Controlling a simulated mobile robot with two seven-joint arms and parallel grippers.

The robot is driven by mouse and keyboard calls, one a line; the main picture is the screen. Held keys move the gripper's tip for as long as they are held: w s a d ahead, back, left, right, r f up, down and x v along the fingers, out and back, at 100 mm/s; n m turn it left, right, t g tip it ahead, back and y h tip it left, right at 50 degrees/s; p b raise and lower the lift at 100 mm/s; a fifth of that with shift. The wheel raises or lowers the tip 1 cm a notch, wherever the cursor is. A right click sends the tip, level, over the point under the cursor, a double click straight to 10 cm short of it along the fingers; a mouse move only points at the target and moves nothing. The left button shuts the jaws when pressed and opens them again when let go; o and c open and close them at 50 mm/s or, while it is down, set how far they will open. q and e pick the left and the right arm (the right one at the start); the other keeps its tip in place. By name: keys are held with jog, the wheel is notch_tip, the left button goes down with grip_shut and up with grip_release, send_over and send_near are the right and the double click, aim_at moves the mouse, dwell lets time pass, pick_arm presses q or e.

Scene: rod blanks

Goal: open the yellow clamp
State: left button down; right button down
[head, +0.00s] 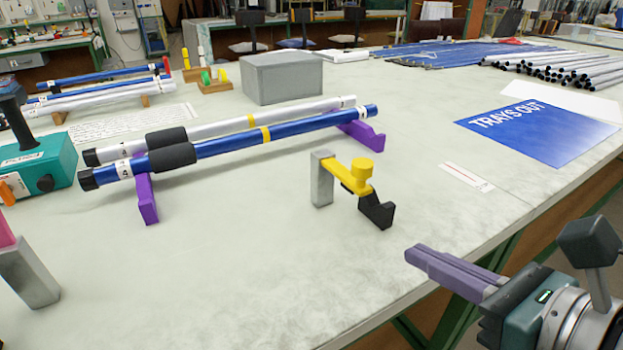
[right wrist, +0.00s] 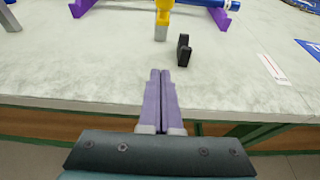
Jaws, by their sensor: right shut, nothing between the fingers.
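The yellow clamp (head: 357,180) stands near the front of the table, with a grey block (head: 322,178) on its left and a black angled lever (head: 377,208) on its right. In the right wrist view, the yellow part (right wrist: 164,14) is cut off by the top edge and the black lever (right wrist: 184,50) stands right of it. My right gripper (head: 420,254) has its purple fingers shut and empty, to the right of and nearer than the lever, apart from it. The fingers also show in the right wrist view (right wrist: 160,78). My left gripper is not in view.
A blue rod (head: 240,138) and a silver rod (head: 290,112) lie on purple supports (head: 147,198) behind and left of the clamp. A grey box (head: 283,78) stands farther back. A blue "TRAYS OUT" mat (head: 540,130) lies at right. The tabletop around the clamp is mostly clear.

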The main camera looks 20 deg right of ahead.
aim_at(373, 254)
jog(key=shift+w+f, duration=0.1)
dwell(0.3)
jog(key=b+x, duration=0.1)
jog(key=x, duration=0.7)
jog(key=shift+w+a+f, duration=0.1)
jog(key=shift+w+f, duration=0.05)
jog(key=shift+w, duration=0.2)
jog(key=shift+w+a, duration=0.15)
jog(key=shift+w, duration=0.5)
notch_tip(373, 254, up, 2)
jog(key=shift+s+r+p, duration=0.1)
jog(key=shift+p, duration=0.8)
jog(key=shift+r+p, duration=0.5)
jog(key=shift+r, duration=0.3)
jog(key=shift+s, duration=0.1)
